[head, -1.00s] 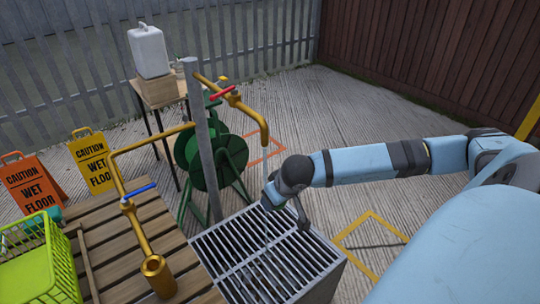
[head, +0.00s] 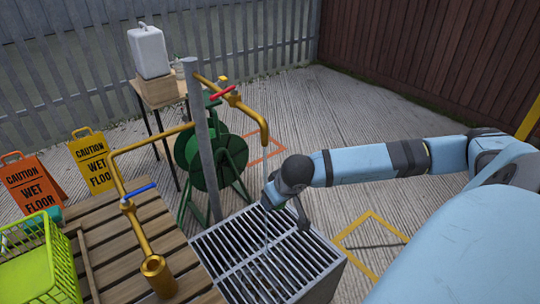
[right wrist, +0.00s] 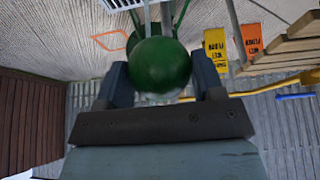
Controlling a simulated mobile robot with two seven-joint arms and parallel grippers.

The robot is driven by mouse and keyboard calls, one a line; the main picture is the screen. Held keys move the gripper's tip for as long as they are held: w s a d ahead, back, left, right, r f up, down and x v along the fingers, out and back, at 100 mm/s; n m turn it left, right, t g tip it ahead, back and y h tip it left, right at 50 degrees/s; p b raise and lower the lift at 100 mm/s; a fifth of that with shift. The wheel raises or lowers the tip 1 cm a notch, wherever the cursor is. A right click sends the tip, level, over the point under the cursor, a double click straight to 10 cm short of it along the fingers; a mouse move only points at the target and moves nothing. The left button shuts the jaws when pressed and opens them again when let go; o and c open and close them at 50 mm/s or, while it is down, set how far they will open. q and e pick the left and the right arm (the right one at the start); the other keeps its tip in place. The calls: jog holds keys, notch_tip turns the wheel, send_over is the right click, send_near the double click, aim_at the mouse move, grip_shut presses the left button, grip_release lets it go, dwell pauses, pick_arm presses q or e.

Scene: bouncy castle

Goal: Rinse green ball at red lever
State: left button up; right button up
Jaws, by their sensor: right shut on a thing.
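The green ball (right wrist: 162,65) sits between the fingers of my right gripper in the right wrist view; in the head view my gripper hides it. My right gripper (head: 284,212) is shut on the ball above the metal grate (head: 215,262), just below the spout of the yellow pipe (head: 264,130). The red lever (head: 222,93) sits on that pipe beside a grey post. A thin pale vertical line, like a water stream, shows below the spout at my gripper. Whether it touches the ball is hidden. My left gripper is not in view.
A second yellow tap with a blue lever (head: 139,190) stands over the wooden slatted table (head: 110,235). A lime crate (head: 40,275) is at the lower left. A green hose reel (head: 225,160) stands behind the post. Two wet-floor signs stand at left.

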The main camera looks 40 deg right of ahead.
jog(key=s+a+r, duration=0.2)
jog(key=s+r, duration=0.2)
jog(key=shift+a, duration=0.35)
jog(key=shift+s, duration=0.1)
dwell(0.4)
